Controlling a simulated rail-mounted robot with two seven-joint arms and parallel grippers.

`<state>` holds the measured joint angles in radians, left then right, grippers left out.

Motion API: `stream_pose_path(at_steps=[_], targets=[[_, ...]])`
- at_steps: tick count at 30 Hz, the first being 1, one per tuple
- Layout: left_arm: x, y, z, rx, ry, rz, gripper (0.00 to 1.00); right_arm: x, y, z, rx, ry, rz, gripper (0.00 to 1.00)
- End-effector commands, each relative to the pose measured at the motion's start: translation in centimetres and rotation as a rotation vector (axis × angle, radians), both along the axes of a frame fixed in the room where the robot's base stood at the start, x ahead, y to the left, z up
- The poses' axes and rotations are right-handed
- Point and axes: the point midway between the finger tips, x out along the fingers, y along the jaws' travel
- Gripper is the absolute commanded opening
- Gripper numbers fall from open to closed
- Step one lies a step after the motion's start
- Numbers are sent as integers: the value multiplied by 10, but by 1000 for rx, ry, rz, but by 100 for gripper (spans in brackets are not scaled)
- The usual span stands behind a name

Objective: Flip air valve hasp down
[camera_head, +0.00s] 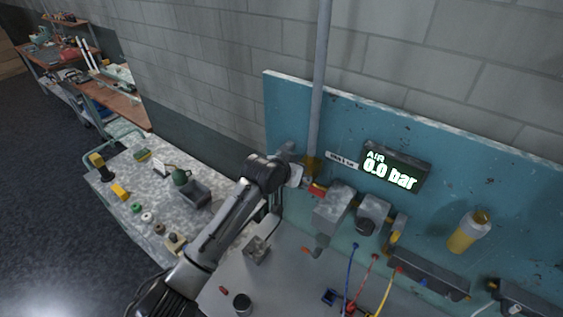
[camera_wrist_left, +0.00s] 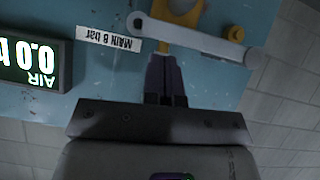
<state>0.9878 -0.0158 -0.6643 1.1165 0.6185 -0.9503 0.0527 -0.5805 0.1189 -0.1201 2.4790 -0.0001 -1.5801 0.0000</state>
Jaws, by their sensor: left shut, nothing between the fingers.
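The air valve shows in the left wrist view as a yellow body (camera_wrist_left: 176,12) at the top edge, partly cut off. A light grey bar (camera_wrist_left: 195,38), which may be the hasp, crosses in front of it, with a round end at left and a yellow knob (camera_wrist_left: 236,34) near its right end. My left gripper (camera_wrist_left: 166,60) is shut and empty, its dark fingertips close below the bar; contact cannot be told. In the head view the yellow valve part (camera_head: 313,166) sits by the grey pipe, and my left wrist covers its left side. My right gripper is not in view.
The air display (camera_head: 395,168) reads 0.0 bar on the blue panel (camera_head: 290,100), beside a white label (camera_wrist_left: 108,39). Grey boxes (camera_head: 334,205) and colored hoses (camera_head: 351,270) lie right of the valve. A cluttered side table (camera_head: 125,190) stands at left.

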Motion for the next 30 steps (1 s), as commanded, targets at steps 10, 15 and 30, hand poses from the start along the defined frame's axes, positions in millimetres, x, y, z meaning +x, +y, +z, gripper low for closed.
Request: stream_pose_path(at_steps=[10,15,30], targets=[[-26,18,38,0,-7,-2,0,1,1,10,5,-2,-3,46],[-44,31,54,-1,-7,-3,0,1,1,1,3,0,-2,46],[-70,50,77,-1,-3,-2,0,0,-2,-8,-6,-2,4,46]])
